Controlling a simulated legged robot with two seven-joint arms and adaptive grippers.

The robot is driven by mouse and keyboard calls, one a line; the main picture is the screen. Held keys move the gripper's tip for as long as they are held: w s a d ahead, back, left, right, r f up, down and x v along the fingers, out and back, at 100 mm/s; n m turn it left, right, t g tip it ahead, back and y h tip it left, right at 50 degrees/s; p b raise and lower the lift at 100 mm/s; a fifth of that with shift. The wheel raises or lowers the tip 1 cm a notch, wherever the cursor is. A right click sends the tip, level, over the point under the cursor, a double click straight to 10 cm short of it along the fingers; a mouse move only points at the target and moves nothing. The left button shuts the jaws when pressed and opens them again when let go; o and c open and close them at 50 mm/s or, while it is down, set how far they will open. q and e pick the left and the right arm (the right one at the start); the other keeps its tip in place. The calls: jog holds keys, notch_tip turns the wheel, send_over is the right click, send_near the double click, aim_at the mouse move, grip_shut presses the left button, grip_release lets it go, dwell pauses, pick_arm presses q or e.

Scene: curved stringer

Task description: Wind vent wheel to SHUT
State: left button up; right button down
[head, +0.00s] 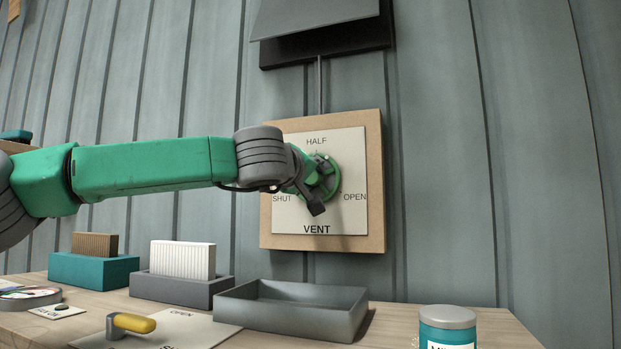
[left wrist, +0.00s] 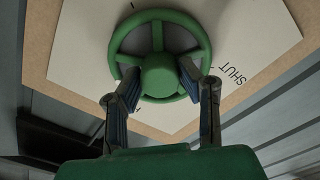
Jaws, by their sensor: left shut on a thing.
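The green vent wheel (head: 332,184) is mounted on a pale panel (head: 345,220) lettered SHUT at left, HALF at top, OPEN at right and VENT below. My left gripper (head: 312,186) reaches it from the left and partly hides it. In the left wrist view, the wheel (left wrist: 205,50) shows its rim, spokes and round hub. The fingers of my left gripper (left wrist: 160,74) are shut on the wheel, one on each side of the hub. I cannot make out a pointer on the wheel. My right gripper is not in view.
A wooden bench below holds an open grey tray (head: 290,312), a grey box with a white block (head: 183,260), a teal box with a brown block (head: 93,270), a yellow-handled lever (head: 134,323) and a teal jar (head: 447,330). A dark hood (head: 325,40) hangs above the panel.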

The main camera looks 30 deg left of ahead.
pick_arm(q)
jog(key=shift+w+d+f, duration=0.1)
jog(key=shift+w+f, duration=0.05)
jog(key=shift+f, duration=0.35)
jog(key=o, duration=1.1)
jog(key=shift+w, duration=0.1)
jog(key=shift+r, duration=0.2)
jog(key=shift+s, duration=0.55)
jog(key=v, duration=1)
jog(key=shift+s+f, duration=0.15)
jog(key=shift+s, duration=0.2)
